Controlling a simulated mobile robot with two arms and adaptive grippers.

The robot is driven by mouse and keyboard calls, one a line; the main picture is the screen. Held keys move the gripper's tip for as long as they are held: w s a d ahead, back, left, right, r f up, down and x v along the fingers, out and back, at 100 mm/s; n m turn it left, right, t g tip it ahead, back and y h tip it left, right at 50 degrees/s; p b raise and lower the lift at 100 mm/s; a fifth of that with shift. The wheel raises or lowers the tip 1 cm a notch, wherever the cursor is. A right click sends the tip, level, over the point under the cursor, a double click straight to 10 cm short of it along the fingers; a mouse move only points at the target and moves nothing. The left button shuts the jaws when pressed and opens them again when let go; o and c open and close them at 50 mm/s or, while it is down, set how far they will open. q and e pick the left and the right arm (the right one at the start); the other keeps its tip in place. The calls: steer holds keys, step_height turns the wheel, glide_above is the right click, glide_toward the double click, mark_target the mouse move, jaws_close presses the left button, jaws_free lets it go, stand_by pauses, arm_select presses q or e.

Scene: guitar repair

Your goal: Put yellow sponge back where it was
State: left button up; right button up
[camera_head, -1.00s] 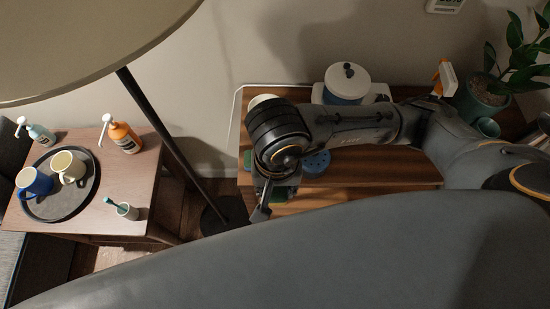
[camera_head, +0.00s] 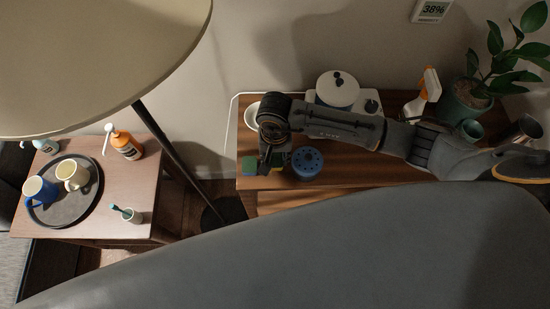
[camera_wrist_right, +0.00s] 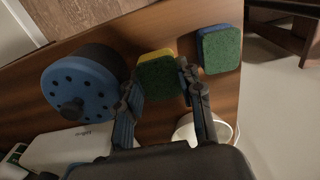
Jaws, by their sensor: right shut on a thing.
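The yellow sponge (camera_wrist_right: 158,76), with a green scouring top, is between the fingers of my right gripper (camera_wrist_right: 160,70), which is shut on it. In the head view the right gripper (camera_head: 268,164) is over the left part of the wooden cabinet top, and the yellow sponge (camera_head: 277,171) shows only partly beside its fingers. Whether the sponge touches the wood I cannot tell. A blue sponge with a green top (camera_wrist_right: 220,50) lies just right of it in the wrist view; its green top (camera_head: 249,165) also shows in the head view. My left gripper is not in view.
A round blue holed container (camera_head: 307,162) stands close beside the gripper. A white bowl (camera_wrist_right: 205,129) is near the right finger. A white lidded pot (camera_head: 337,90), spray bottle (camera_head: 424,95) and plant pot (camera_head: 464,104) stand farther along. A floor lamp pole (camera_head: 176,154) stands left of the cabinet.

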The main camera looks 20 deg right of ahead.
steer(key=shift+s+f+p, duration=0.15)
steer(key=shift+f+p, duration=0.15)
steer(key=shift+f, duration=0.55)
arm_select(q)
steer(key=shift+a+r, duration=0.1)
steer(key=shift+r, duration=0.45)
arm_select(e)
steer(key=shift+f, duration=0.1)
steer(key=shift+f, duration=0.15)
steer(key=o, duration=0.7)
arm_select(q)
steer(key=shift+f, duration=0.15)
arm_select(e)
steer(key=shift+o, duration=0.2)
